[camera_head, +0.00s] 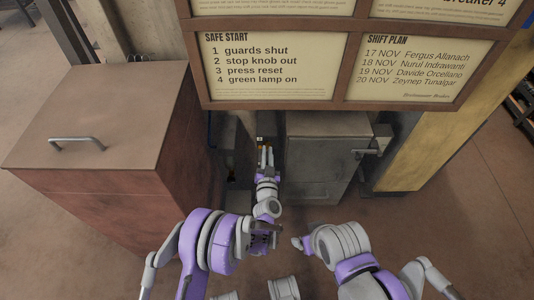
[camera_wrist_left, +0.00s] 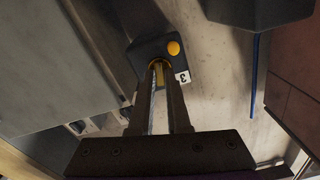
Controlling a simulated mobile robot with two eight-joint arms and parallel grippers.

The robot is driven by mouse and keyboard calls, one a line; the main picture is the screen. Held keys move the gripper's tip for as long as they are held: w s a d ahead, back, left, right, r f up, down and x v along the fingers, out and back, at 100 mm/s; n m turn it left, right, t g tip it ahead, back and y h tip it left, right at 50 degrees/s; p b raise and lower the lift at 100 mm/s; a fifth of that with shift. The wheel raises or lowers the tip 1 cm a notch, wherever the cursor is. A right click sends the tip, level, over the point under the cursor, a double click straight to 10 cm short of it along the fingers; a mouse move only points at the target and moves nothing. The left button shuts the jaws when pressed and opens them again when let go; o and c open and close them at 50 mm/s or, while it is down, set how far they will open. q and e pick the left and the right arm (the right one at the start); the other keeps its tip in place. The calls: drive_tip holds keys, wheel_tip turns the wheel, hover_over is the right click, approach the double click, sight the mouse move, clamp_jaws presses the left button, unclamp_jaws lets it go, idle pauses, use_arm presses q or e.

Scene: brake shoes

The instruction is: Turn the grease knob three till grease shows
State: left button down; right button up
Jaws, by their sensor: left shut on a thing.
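My left gripper (camera_head: 266,152) reaches into the gap between the red-brown cabinet and the grey cabinet in the head view. In the left wrist view the left gripper's two fingers (camera_wrist_left: 159,72) are shut on a knob, the grease knob (camera_wrist_left: 159,63), with an orange-yellow rim showing at the fingertips. The knob sits on a dark block (camera_wrist_left: 146,50). A white tag with a 3 (camera_wrist_left: 182,77) is beside it. A round amber-yellow spot (camera_wrist_left: 173,47) shows on the block; I cannot tell whether it is grease. The fingers hide most of the knob. My right gripper is not clearly visible.
The red-brown cabinet (camera_head: 100,110) stands left of the gap and the grey cabinet (camera_head: 325,165) right of it. A framed notice board (camera_head: 340,104) hangs above. In the left wrist view a dark housing (camera_wrist_left: 255,10) is at the upper right.

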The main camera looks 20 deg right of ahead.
use_arm(q)
drive_tip(key=m, duration=0.4)
drive_tip(key=shift+m, duration=0.4)
idle(0.4)
drive_tip(key=c, duration=0.9)
unclamp_jaws()
drive_tip(key=v, duration=1.1)
drive_tip(key=shift+p, duration=0.4)
drive_tip(key=shift+w, duration=0.1)
